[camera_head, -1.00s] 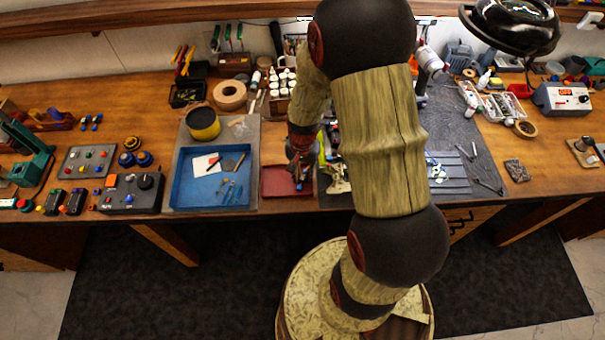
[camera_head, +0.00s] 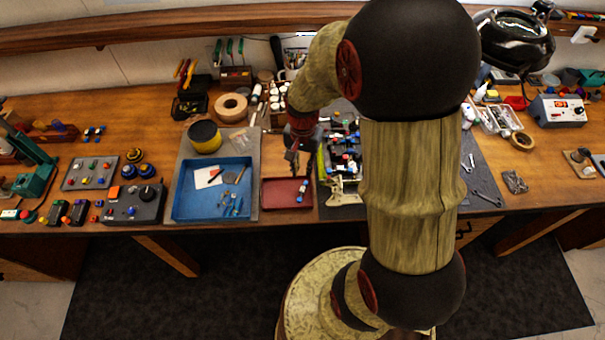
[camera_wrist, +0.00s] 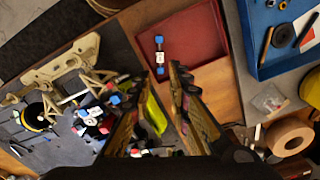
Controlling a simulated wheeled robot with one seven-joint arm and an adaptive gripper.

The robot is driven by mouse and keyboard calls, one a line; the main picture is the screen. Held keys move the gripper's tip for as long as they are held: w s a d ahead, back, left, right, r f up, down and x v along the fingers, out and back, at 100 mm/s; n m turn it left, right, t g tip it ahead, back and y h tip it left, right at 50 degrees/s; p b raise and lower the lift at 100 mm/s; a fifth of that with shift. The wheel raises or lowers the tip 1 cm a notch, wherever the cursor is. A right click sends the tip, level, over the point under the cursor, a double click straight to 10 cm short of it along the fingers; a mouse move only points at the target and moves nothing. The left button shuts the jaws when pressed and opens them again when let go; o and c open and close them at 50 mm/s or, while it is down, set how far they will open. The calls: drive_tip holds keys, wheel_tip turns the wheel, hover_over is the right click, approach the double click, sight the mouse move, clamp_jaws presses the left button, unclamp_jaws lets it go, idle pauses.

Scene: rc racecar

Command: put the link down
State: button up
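The link (camera_head: 303,190) is a small bar with blue ends and a white and red middle. It lies in the shallow red tray (camera_head: 275,193), towards its right side. My gripper (camera_head: 293,162) is above the tray's back part.
A blue tray (camera_head: 181,192) with small tools stands left of the red tray. Right of it, a car chassis (camera_head: 343,190) with several coloured parts lies on a dark mat.

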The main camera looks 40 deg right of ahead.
drive_tip(key=s+a+r+n+t, duration=0.1)
drive_tip(key=a+r+n+t, duration=0.2)
drive_tip(key=r, duration=0.5)
drive_tip(key=s+a+r+n, duration=0.2)
drive_tip(key=a+r, duration=0.3)
drive_tip(key=r, duration=0.3)
drive_tip(key=s+a+r+n+t, duration=0.2)
drive_tip(key=s+a+r+n, duration=0.4)
drive_tip(key=s+r, duration=0.2)
drive_tip(key=shift+r+t, duration=0.15)
drive_tip(key=shift+t, duration=0.15)
